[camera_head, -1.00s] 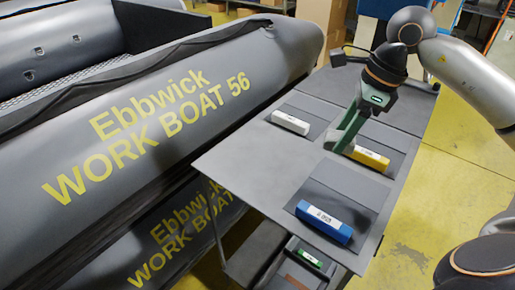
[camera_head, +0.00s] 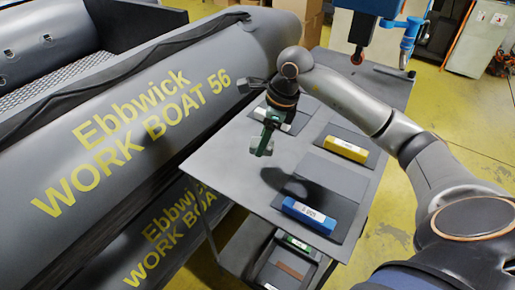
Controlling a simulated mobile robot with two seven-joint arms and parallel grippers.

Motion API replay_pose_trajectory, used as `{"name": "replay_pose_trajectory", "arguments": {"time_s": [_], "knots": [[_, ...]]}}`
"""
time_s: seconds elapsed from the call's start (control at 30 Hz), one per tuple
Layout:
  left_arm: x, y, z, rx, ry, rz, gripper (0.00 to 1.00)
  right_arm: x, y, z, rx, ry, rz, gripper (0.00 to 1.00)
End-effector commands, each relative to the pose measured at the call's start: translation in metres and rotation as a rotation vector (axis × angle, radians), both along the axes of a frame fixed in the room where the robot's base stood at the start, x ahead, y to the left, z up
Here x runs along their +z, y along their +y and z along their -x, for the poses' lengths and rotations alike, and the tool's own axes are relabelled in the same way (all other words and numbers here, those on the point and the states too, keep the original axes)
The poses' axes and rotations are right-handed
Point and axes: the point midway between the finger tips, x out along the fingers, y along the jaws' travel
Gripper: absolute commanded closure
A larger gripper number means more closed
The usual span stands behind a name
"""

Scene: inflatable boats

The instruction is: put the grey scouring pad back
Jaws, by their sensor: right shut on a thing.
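My right gripper (camera_head: 262,148), with dark green fingers, points down over the left part of the grey table (camera_head: 225,160), in front of the white labelled block. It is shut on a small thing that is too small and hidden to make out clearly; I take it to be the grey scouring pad. My left gripper is not in view.
A large grey inflatable boat (camera_head: 200,60) stands close along the table's left side. A lower shelf holds a green-labelled block (camera_head: 297,243) and a brown strip (camera_head: 290,270). A blue fixture (camera_head: 370,30) stands at the table's far end.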

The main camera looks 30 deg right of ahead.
Motion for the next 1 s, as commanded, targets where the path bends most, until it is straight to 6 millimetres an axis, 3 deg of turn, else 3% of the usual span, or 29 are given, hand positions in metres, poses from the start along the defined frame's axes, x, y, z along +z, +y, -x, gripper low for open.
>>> {"name": "replay_pose_trajectory", "arguments": {"time_s": [0.27, 0.5, 0.83, 0.87, 1.0], "knots": [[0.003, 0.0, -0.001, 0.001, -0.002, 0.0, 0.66, -0.017, 0.008, -0.011, 0.001, 0.002, -0.002, 0.97], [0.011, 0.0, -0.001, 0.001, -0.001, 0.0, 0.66, -0.048, 0.008, -0.013, 0.0, 0.002, -0.001, 0.97], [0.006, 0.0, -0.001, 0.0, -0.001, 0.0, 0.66, -0.053, 0.008, -0.013, 0.0, -0.001, 0.0, 0.97], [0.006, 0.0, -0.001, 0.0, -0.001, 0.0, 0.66, -0.053, 0.008, -0.013, 0.0, -0.001, 0.0, 0.44], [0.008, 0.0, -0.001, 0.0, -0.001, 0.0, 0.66, -0.052, 0.008, -0.013, 0.0, -0.001, 0.0, 0.28]]}}
